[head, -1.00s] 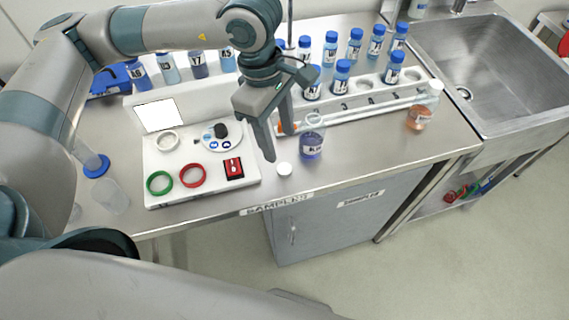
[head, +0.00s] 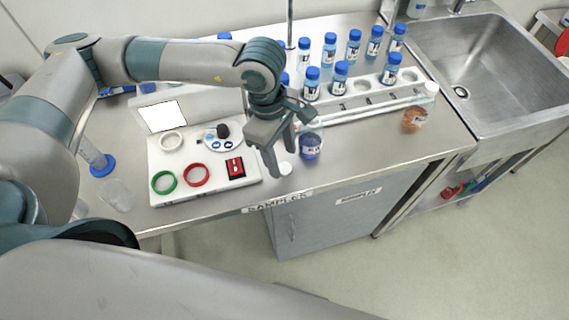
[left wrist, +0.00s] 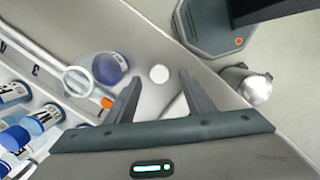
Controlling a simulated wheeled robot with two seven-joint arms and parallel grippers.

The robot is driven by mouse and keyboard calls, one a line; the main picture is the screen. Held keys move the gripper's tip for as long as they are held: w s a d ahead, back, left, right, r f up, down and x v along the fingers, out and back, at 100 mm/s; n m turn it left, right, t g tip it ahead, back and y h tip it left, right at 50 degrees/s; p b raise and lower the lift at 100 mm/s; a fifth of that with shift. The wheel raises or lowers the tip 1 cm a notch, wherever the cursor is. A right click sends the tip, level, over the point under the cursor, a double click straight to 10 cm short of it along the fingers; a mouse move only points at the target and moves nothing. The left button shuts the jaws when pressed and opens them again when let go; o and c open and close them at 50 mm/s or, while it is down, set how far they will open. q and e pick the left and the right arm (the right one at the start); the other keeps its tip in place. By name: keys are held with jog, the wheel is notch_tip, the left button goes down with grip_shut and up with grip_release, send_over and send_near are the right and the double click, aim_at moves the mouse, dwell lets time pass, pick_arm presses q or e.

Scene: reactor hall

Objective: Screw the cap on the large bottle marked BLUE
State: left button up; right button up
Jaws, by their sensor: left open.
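The large clear bottle (head: 311,146) with dark blue liquid stands on the bench near its front edge; its label is only partly readable. It also shows in the left wrist view (left wrist: 111,67). A small white cap (head: 286,168) lies on the bench just left of the bottle, apart from it. My left gripper (head: 284,164) is open, pointing down at the cap. In the left wrist view the cap (left wrist: 159,74) lies between the two fingertips (left wrist: 158,78), with space on both sides. One finger partly overlaps the bottle in the head view. My right gripper is not in view.
A white panel with green (head: 163,182) and red (head: 196,175) rings and a red switch (head: 235,167) stands left of the cap. A rack of blue-capped bottles (head: 340,80) is behind. An orange-liquid bottle (head: 414,120) stands right. The sink (head: 500,60) is further right.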

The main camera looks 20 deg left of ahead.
aim_at(284, 168)
pick_arm(q)
jog(key=shift+d+f+p, duration=0.15)
jog(key=shift+f+p, duration=0.4)
jog(key=shift+f, duration=1.05)
jog(key=c, duration=1.1)
